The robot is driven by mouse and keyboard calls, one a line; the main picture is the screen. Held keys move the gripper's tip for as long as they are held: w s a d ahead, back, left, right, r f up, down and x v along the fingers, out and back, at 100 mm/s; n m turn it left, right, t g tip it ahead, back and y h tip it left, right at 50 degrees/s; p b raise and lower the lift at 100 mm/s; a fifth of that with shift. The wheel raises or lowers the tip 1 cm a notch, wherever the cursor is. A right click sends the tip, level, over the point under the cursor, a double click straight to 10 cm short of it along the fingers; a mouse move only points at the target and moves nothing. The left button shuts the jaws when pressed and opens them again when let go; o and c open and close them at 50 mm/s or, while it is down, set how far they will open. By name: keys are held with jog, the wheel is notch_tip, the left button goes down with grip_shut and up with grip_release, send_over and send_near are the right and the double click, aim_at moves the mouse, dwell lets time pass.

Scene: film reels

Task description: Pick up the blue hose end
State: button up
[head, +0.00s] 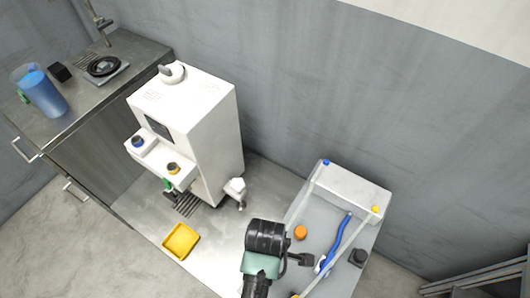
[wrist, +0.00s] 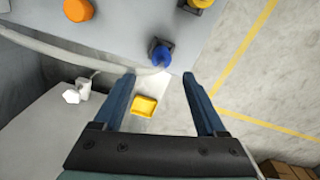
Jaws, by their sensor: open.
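The blue hose end (wrist: 160,53) sits in a dark holder at the edge of a grey bench top in the wrist view. A pale hose runs close beside it. My gripper (wrist: 162,86) is open and empty, its two teal fingers spread apart. The blue hose end shows beyond the fingertips, slightly above the gap between them in the picture, and no finger touches it. In the head view my arm (head: 265,236) covers part of the bench's front left, and I cannot make out the hose end there.
A white machine (head: 190,125) stands left of the bench. A yellow tray (head: 181,241) lies before it. The bench holds an orange knob (head: 300,232), a blue-handled tool (head: 338,238) and a white tank (head: 345,190). A yellow hose end (wrist: 198,3) is near the wrist view's top edge.

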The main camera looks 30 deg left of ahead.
notch_tip(320, 180, down, 3)
jog(key=shift+r, duration=0.1)
notch_tip(320, 180, down, 5)
jog(key=shift+s+f+b, duration=0.15)
jog(key=shift+b, duration=0.35)
grip_shut()
